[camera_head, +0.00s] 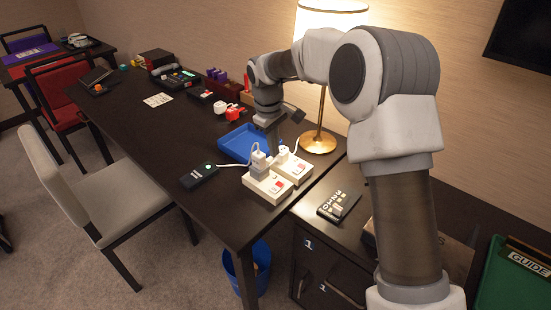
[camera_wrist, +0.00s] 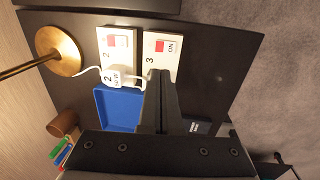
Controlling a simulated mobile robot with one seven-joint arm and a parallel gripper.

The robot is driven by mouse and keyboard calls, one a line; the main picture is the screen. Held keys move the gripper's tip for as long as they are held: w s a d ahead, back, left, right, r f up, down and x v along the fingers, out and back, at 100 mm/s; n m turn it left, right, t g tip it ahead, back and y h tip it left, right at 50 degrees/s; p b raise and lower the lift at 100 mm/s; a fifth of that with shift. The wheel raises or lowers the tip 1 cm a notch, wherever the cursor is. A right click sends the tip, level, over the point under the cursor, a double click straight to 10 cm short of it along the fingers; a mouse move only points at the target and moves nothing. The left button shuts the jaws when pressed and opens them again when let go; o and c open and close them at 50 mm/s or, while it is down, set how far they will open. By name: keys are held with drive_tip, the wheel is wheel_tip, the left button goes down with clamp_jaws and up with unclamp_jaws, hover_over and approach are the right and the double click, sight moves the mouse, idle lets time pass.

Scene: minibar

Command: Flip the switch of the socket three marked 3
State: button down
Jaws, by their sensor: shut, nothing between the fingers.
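Socket three (camera_wrist: 165,62) is a white block marked 3, with a red switch (camera_wrist: 160,46) beside an "ON" label. In the head view, socket three (camera_head: 267,189) is the nearer of two white blocks at the desk's end, with a plug (camera_head: 259,161) in it. My gripper (camera_wrist: 161,74) is shut and empty. Its fingertips overlap the lower end of socket three in the wrist view and hide part of it; contact cannot be told. In the head view, my gripper (camera_head: 273,147) points down just behind the plug. The switch's position is too small to tell.
Socket two (camera_wrist: 116,42), with its own plug (camera_wrist: 112,77), stands beside socket three. A brass lamp (camera_head: 318,142) and a blue tray (camera_head: 237,141) are close by. A black device (camera_head: 199,176) lies left of the sockets. The desk edge is just in front of them.

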sight(275, 188)
drive_tip(key=f, duration=0.4)
drive_tip(key=w+f+b, duration=0.1)
drive_tip(key=f, duration=0.3)
drive_tip(key=d+f+b, duration=0.1)
drive_tip(key=f, duration=0.3)
drive_tip(key=shift+w+f, duration=0.15)
drive_tip(key=shift+f, duration=0.1)
drive_tip(key=shift+w+d+f+g+y+p, duration=0.1)
drive_tip(key=shift+d+f+g+y+p, duration=0.3)
drive_tip(key=shift+p, duration=0.7)
drive_tip(key=shift+a+f, duration=0.15)
drive_tip(key=shift+a, duration=0.05)
drive_tip(key=shift+s+a, duration=0.65)
drive_tip(key=shift+s, duration=0.2)
wheel_tip(275, 188, up, 15)
drive_tip(key=p, duration=0.3)
drive_tip(key=shift+w, duration=0.15)
drive_tip(key=shift+f, duration=0.25)
